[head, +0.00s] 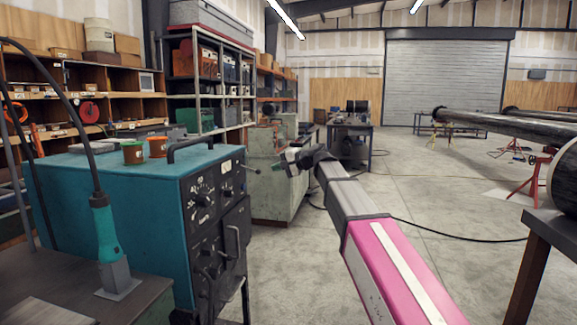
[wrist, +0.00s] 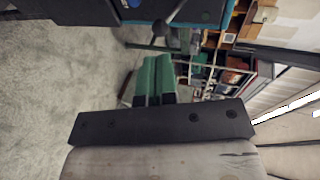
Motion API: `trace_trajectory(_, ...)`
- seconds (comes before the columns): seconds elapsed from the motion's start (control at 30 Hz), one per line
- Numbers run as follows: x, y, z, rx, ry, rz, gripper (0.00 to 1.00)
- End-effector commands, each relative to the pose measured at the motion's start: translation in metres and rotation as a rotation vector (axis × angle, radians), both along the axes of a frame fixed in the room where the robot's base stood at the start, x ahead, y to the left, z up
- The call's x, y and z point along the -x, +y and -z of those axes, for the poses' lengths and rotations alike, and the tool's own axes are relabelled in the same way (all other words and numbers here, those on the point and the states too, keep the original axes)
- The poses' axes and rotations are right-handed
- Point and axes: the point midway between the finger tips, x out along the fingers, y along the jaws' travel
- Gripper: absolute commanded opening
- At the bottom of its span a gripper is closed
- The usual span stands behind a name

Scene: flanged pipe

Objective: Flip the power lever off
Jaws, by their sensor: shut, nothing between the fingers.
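The blue power unit (head: 110,190) stands at the left, with a dark front panel (head: 215,195) of dials and handles. A thin dark lever (head: 247,167) sticks out from the upper part of that panel toward my gripper. My gripper (head: 285,158) is to the right of the lever's end, apart from it. In the wrist view my gripper's green fingers (wrist: 155,64) are together with nothing between them.
A table (head: 150,300) with a teal torch (head: 105,232) is at front left. A grey-green cabinet (head: 272,180) stands behind my gripper. Pipes (head: 500,122) on stands are at right; the floor between is open.

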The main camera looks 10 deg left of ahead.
Motion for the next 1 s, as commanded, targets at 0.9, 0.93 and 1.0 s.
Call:
trace_trajectory(0.9,-0.014,0.049,0.022,0.002,0.001,0.0,0.0)
trace_trajectory(0.93,-0.014,0.049,0.025,0.002,0.001,0.0,0.0)
trace_trajectory(1.0,-0.014,0.051,0.032,0.002,0.002,0.0,0.0)
